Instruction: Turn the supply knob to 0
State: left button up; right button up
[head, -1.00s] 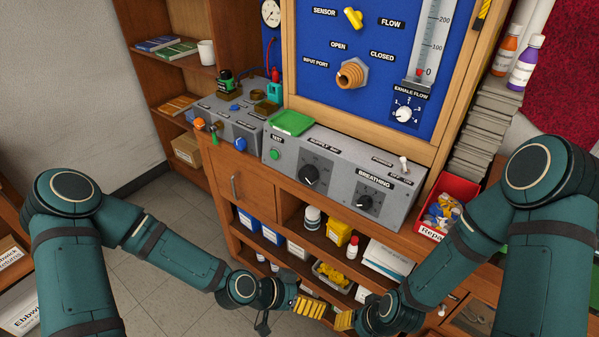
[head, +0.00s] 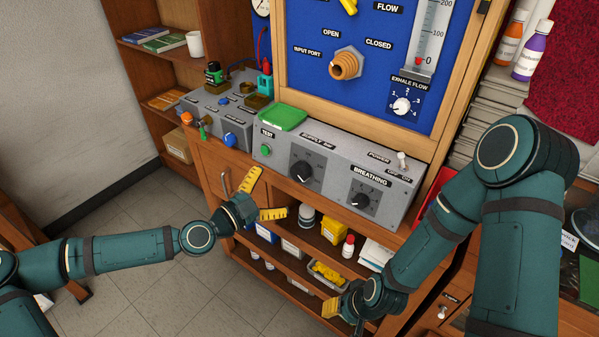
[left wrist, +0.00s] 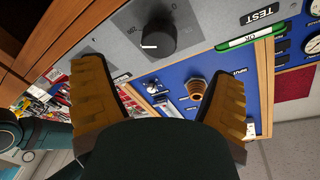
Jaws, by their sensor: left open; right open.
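The supply knob (head: 302,172) is a round black knob on the grey front panel, under the SUPPLY label and right of the green TEST button. In the left wrist view it is the black knob (left wrist: 157,36) at the top, with a white pointer mark on its lower left; I cannot read its setting. My left gripper (head: 272,191) is open and empty, its yellow fingers spread left of and below the knob, apart from it. In the left wrist view its fingertips (left wrist: 158,72) stand wide apart below the knob. My right gripper (head: 340,312) is open, low by the shelves, partly hidden by its wrist.
The breathing knob (head: 361,200) and power switch (head: 402,160) sit further right on the same panel. Valves (head: 200,128) stand to the left. Shelves with boxes and bottles (head: 348,245) lie below. The floor at left is clear.

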aim_at(296, 175)
pick_arm(q)
jog(key=x, duration=0.9)
jog(key=shift+w+d+f+b, duration=0.1)
jog(key=shift+w+d+b, duration=0.1)
jog(key=shift+b, duration=0.15)
jog(key=shift+s, duration=0.1)
jog(key=c, duration=1.2)
